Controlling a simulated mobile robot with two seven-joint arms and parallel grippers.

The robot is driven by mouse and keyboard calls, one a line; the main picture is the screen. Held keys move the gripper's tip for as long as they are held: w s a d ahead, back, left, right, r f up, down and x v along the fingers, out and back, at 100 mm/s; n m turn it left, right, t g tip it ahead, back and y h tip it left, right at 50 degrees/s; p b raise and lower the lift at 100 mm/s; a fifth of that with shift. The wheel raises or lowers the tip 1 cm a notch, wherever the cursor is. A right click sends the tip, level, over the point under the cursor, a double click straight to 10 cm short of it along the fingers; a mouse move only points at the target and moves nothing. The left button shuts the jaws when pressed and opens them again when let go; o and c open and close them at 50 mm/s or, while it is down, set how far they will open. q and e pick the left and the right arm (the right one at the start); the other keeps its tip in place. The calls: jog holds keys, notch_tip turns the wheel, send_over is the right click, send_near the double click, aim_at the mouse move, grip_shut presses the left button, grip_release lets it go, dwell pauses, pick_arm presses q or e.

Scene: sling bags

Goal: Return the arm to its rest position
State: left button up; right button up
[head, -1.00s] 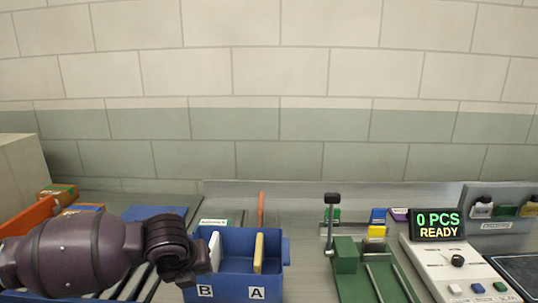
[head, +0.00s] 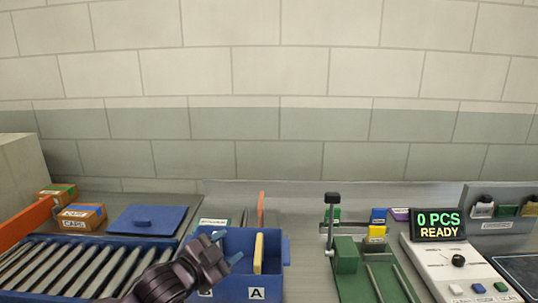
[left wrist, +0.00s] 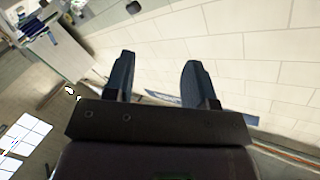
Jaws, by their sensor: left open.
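My left gripper (head: 228,249) is in the head view, in front of the left part of the blue bin and covering part of it. Its two blue-tipped fingers are apart with nothing between them. In the left wrist view the open fingers (left wrist: 160,82) are also empty, with wall and floor behind them. My right gripper is not in view.
A roller conveyor (head: 75,265) lies left, with a box marked CAPS (head: 80,217) and a blue lid (head: 148,220) behind. A green fixture (head: 346,257) and a control panel (head: 460,270) stand right.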

pick_arm(q)
jog(key=s+a+f+n+g+y, duration=0.1)
jog(key=s+a+f+n+y, duration=0.3)
jog(key=s+a+f, duration=0.5)
jog(key=s+a+f+n+g+y, duration=0.1)
jog(key=s+a+f+n+y, duration=0.4)
jog(key=s+f, duration=1.2)
jog(key=a+f+n, duration=0.3)
jog(key=a+n, duration=0.1)
jog(key=shift+s+a, duration=0.15)
jog(key=shift+s, duration=0.1)
